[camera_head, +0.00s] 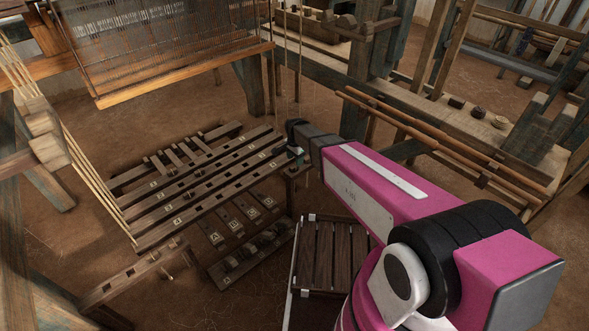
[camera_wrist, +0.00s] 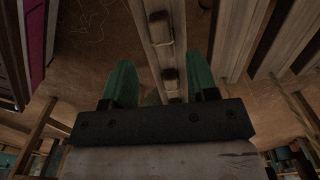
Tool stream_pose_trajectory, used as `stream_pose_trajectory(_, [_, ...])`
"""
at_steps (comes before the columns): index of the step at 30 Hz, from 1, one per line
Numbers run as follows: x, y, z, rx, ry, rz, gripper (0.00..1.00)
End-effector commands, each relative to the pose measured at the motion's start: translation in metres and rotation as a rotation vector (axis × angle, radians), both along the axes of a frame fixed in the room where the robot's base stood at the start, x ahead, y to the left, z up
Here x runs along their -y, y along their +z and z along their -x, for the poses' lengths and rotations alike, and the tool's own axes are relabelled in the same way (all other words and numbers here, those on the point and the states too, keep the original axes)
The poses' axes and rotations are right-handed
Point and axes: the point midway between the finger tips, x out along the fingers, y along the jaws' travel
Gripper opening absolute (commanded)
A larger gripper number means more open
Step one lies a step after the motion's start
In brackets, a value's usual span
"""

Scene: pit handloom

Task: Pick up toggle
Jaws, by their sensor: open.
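My gripper (camera_wrist: 164,72) shows in the wrist view with two green fingers spread apart and nothing seen between them but the scene beyond. A wooden rail passes behind the gap. Small wooden blocks sit on this rail, one nearer the fingers (camera_wrist: 170,78) and one farther up (camera_wrist: 159,29); either may be a toggle, but I cannot tell which is the task's. In the head view my gripper (camera_head: 296,152) is at the right end of the slotted wooden bars (camera_head: 205,186). My arm hides part of the area there, and I cannot tell whether it touches anything.
A slatted wooden rack (camera_head: 331,255) stands below my arm. A row of labelled pieces (camera_head: 238,222) lies under the slotted bars. Loom posts and a long beam (camera_head: 455,125) stand behind and to the right. Bare floor (camera_head: 60,245) shows at the left.

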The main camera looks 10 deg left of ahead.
Motion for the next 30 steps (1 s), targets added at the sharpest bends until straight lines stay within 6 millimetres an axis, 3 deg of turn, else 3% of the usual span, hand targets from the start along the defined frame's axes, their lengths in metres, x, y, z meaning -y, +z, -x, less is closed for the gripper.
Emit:
stream_pose_trajectory(5, [-0.002,-0.012,-0.001,0.0,0.001,0.0,0.53])
stream_pose_trajectory(13, [-0.004,-0.049,-0.002,-0.001,0.001,0.001,0.53])
stream_pose_trajectory(21, [-0.004,-0.054,-0.001,0.0,0.001,0.0,0.53])
stream_pose_trajectory(22, [-0.004,-0.054,-0.001,0.0,0.001,0.0,0.5])
stream_pose_trajectory(27, [-0.004,-0.053,-0.001,0.0,0.001,0.0,0.0])
stream_pose_trajectory(30, [-0.004,-0.053,-0.001,0.0,0.001,0.0,0.0])
